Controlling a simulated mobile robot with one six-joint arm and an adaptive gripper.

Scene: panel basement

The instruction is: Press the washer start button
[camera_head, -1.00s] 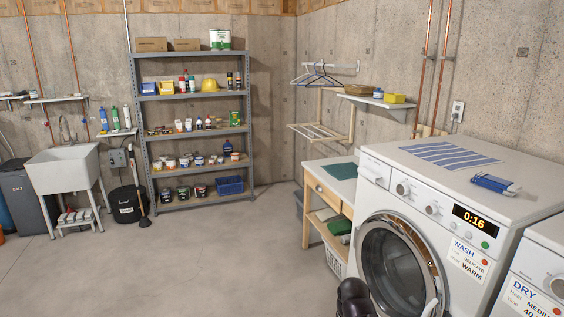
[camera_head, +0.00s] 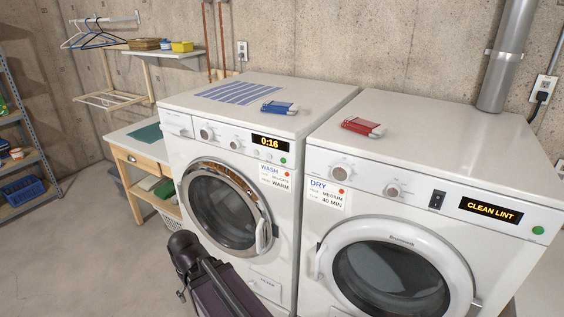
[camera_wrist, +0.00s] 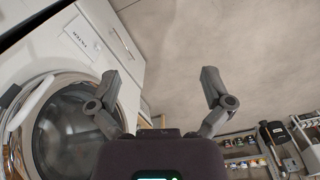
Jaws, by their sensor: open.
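The white washer (camera_head: 180,125) stands left of the dryer, and its display (camera_head: 270,143) reads 0:16. A small green button (camera_head: 284,161) is below the display's right end. The washer's round door (camera_head: 222,205) has a chrome rim and a white handle. In the wrist view the picture is turned, and the washer door (camera_wrist: 70,135) fills the left side. My gripper (camera_wrist: 165,80) is open with nothing between its fingers. The green button does not show in the wrist view. In the head view only part of my dark arm shows, in front of the washer.
The dryer (camera_head: 460,150) is to the right; its display (camera_head: 489,209) reads CLEAN LINT, with a green button (camera_head: 538,230) beside it. A blue item (camera_head: 280,107) and a red item (camera_head: 362,126) lie on top. A wooden table (camera_head: 150,165) stands left. Floor at left is clear.

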